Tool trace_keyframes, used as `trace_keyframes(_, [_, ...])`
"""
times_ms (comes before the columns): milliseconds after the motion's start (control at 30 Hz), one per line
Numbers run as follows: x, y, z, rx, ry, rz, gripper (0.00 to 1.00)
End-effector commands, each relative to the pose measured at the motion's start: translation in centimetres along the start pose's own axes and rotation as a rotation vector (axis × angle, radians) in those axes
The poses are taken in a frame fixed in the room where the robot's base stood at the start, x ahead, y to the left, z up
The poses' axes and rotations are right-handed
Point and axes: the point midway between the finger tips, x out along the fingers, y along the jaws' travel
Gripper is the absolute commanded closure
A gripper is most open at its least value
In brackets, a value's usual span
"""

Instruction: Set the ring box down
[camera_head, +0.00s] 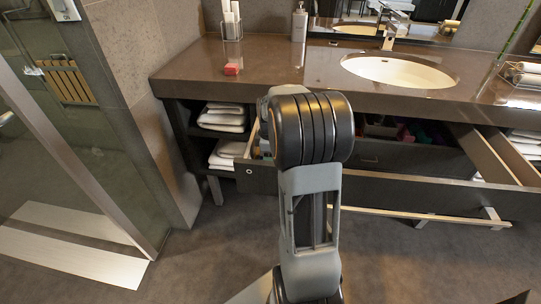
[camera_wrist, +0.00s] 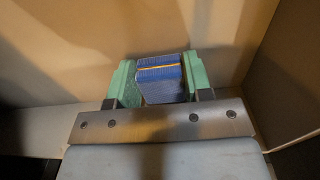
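The ring box (camera_wrist: 163,87) is a small blue box with a thin gold line across it, seen in the wrist view. My gripper (camera_wrist: 158,78) has green finger pads, one on each side of the box. The pads appear to touch its sides, so it looks shut on the box. Tan walls and a plain tan surface surround them, like the inside of a drawer. Whether the box touches the surface below cannot be told. In the head view my arm hides the gripper and the box.
A wide drawer (camera_head: 395,190) stands open under the brown counter (camera_head: 290,66), with dark and coloured items behind it. A red item (camera_head: 232,69), a soap bottle (camera_head: 299,24) and a sink (camera_head: 398,72) are on the counter. Towels (camera_head: 222,117) fill the left shelves.

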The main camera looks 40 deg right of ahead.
Motion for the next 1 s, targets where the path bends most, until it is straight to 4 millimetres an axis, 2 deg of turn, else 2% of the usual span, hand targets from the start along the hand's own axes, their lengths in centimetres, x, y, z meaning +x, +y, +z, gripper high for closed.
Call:
trace_keyframes(33, [0.1, 0.0, 0.0, 0.0, 0.0, 0.0, 0.5])
trace_keyframes(267, [0.0, 0.0, 0.0, 0.0, 0.0, 0.0, 0.29])
trace_keyframes(567, [-0.4, 0.0, 0.0, 0.0, 0.0, 0.001, 0.29])
trace_keyframes(667, [-1.6, 0.1, 0.0, 0.0, 0.001, 0.003, 0.29])
trace_keyframes(1000, [-8.1, 0.1, 0.0, 0.0, 0.001, 0.004, 0.29])
